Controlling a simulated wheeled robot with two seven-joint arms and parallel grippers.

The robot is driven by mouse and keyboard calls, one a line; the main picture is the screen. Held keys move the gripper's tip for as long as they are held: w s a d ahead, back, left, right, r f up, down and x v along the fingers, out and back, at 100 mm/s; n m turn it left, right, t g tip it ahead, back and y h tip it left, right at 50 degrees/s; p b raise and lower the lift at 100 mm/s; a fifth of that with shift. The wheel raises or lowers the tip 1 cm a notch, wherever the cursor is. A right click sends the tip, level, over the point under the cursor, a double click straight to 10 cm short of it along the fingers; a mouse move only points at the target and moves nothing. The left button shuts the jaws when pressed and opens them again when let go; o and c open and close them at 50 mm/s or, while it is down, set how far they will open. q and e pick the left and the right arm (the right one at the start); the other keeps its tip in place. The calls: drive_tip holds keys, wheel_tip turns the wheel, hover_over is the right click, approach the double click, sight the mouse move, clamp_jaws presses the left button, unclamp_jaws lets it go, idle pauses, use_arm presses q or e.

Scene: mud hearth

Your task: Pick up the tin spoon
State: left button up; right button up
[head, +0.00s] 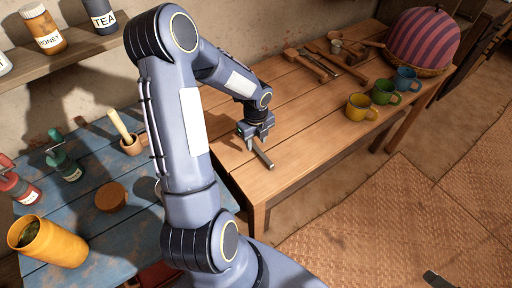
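My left gripper (256,133) is low over the wooden table, pointing down near its left end. A slim grey-brown bar (263,158) lies at its fingertips and sticks out toward the front edge. I cannot tell whether this bar is the tin spoon, nor whether the fingers are closed on it. No spoon bowl shows there. No other clear tin spoon shows. My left arm fills the middle of the head view and hides part of both tables. My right gripper cannot be made out.
Yellow (361,107), green (384,92) and blue (406,79) mugs stand at the table's right. Wooden tools (305,65) lie behind. A striped dome (424,40) is at the far end. A blue table (95,240) with jars is at left. The table's front middle is clear.

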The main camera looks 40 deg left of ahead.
sight(255, 147)
use_arm(q)
wheel_tip(255, 147, down, 3)
drive_tip(key=shift+r, duration=0.15)
clamp_jaws()
drive_tip(key=shift+r, duration=0.1)
idle(0.3)
